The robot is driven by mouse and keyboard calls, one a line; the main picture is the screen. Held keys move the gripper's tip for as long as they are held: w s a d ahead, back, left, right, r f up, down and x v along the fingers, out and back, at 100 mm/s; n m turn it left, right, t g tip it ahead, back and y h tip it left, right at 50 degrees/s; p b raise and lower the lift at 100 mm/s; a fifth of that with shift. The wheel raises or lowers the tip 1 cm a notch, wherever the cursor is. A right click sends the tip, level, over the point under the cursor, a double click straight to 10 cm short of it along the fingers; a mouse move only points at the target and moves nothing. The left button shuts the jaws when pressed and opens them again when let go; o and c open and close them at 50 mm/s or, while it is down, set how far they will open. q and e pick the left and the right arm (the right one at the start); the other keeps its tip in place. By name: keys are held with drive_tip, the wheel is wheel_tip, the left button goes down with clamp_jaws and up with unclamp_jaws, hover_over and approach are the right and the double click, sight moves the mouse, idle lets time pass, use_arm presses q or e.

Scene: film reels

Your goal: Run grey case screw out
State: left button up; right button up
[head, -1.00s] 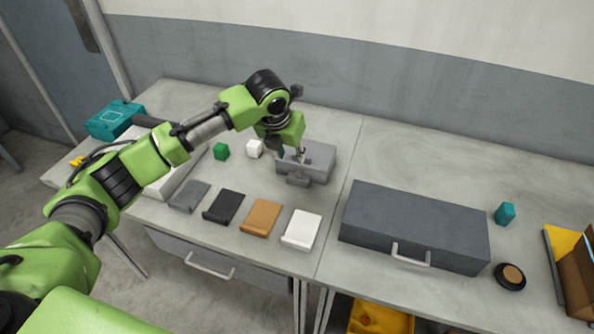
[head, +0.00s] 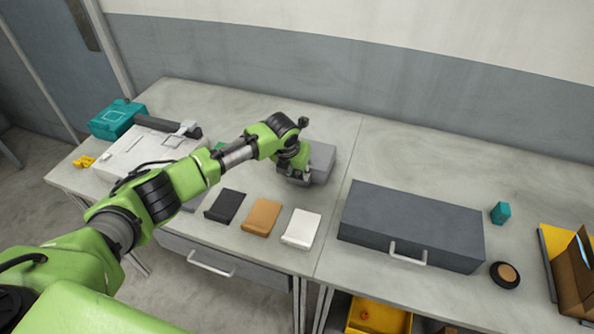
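The small grey case (head: 323,156) sits on the left table, near its right edge. My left gripper (head: 297,179) is over the front left part of the case and hides much of that side. Its fingers are small and partly covered by the wrist, so I cannot tell whether they are open or shut, or touching the case. No screw can be made out. My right gripper is not in view.
Black (head: 225,206), tan (head: 262,217) and white (head: 301,229) slabs lie in front of the case. A long dark grey box (head: 412,222) with a handle stands on the right. A white machine (head: 140,150) and a teal box (head: 115,118) stand at the left.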

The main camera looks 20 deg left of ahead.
use_arm(q)
clamp_jaws()
drive_tip(key=shift+d+n+y+p, duration=0.1)
drive_tip(key=shift+n+y+p, duration=0.2)
drive_tip(key=shift+n, duration=0.5)
unclamp_jaws()
drive_tip(key=v, duration=1.2)
drive_tip(key=shift+w+r, duration=0.1)
drive_tip(key=shift+c, duration=0.2)
